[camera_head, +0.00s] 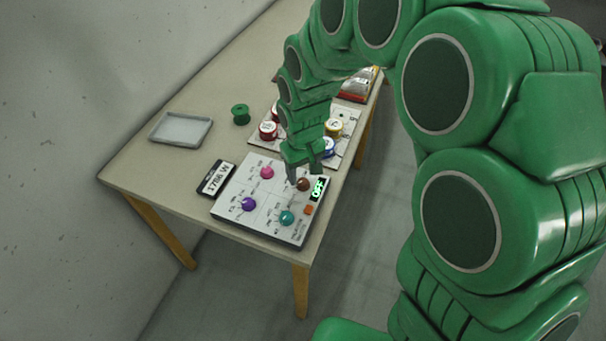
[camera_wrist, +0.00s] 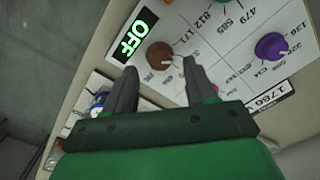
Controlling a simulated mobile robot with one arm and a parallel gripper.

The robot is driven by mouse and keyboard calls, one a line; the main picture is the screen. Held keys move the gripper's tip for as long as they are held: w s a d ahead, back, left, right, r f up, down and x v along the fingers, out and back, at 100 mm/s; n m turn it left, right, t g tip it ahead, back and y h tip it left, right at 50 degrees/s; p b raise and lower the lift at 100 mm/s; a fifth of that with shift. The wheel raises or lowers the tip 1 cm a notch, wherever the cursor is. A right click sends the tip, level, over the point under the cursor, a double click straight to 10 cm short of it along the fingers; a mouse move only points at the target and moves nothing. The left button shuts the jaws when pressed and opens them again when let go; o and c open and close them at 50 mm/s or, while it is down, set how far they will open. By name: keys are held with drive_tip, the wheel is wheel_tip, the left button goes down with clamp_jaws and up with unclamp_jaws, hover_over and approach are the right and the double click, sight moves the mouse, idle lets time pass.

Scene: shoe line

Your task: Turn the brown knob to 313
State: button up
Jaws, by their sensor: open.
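The brown knob (camera_head: 304,184) sits at the right of a white control panel (camera_head: 262,188) on the table, beside a small display (camera_head: 318,189) reading OFF in green. In the wrist view the brown knob (camera_wrist: 160,56) lies just beyond and between my gripper's fingertips (camera_wrist: 158,70), with a white pointer mark on it. Numbers are printed around it, but 313 cannot be made out. My gripper (camera_head: 297,176) is open and empty, pointing down over the panel near the knob. I cannot tell its exact height above the knob.
Behind are a grey tray (camera_head: 182,129), a green spool (camera_head: 240,114) and red (camera_head: 268,131) and yellow (camera_head: 334,128) round items.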

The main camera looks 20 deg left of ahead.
sight(305, 182)
wheel_tip(305, 182, up, 5)
drive_tip(key=shift+f, duration=0.1)
drive_tip(key=shift+r, duration=0.3)
drive_tip(key=s+d+r+m, duration=0.2)
drive_tip(key=d+r, duration=0.3)
drive_tip(key=d, duration=0.5)
drive_tip(key=s+d+r+m, duration=0.2)
drive_tip(key=s+d+r, duration=0.15)
drive_tip(key=d, duration=0.65)
drive_tip(key=s+d+r+m+g, duration=0.1)
drive_tip(key=s+d+r+m, duration=0.1)
drive_tip(key=s+d, duration=0.5)
drive_tip(key=s+d+r+m, duration=0.2)
drive_tip(key=s+d+m, duration=0.2)
drive_tip(key=s+d, duration=0.3)
drive_tip(key=shift+s+d+g, duration=0.25)
drive_tip(key=shift+s+g, duration=0.15)
drive_tip(key=shift+s, duration=0.8)
